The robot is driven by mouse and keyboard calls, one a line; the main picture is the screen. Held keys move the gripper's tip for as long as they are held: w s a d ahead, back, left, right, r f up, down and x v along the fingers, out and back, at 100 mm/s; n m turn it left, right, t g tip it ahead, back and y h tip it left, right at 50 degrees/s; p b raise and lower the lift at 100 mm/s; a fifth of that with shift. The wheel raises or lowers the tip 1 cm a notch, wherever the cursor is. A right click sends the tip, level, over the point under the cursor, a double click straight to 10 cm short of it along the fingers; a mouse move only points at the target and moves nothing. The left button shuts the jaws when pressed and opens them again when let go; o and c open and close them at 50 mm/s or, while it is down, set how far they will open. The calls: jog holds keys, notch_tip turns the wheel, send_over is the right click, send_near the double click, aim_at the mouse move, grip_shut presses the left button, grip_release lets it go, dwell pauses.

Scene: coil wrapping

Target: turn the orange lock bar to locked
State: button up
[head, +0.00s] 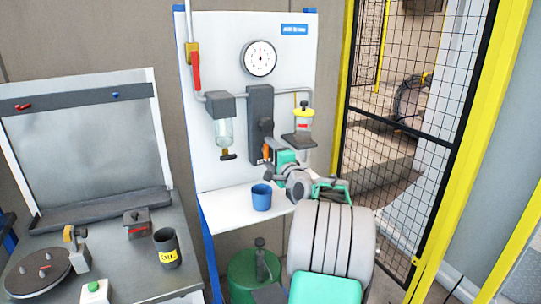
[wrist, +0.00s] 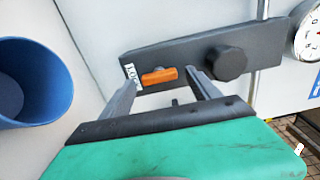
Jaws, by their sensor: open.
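The orange lock bar (head: 266,151) is on the lower end of a dark grey upright plate (head: 256,103) on the white wall panel. In the wrist view the bar (wrist: 160,76) lies roughly along the plate's length, beside a white label (wrist: 131,76) that is only partly readable. My gripper (head: 274,148) is in front of the plate's lower end. In the wrist view its two fingers (wrist: 165,84) are spread and empty, with the bar between their tips in the picture. I cannot tell how far the tips are from the plate.
A dark round knob (wrist: 228,64) sits on the same plate near the fingers. A blue cup (head: 261,198) stands on the white shelf below. A glass bowl unit (head: 223,128) and a yellow-topped unit (head: 303,119) flank the plate. The gauge (head: 260,58) is above.

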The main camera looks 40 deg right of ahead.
jog(key=b+v, duration=0.2)
jog(key=v, duration=0.5)
jog(key=shift+s+a, duration=0.2)
jog(key=shift+s, duration=0.2)
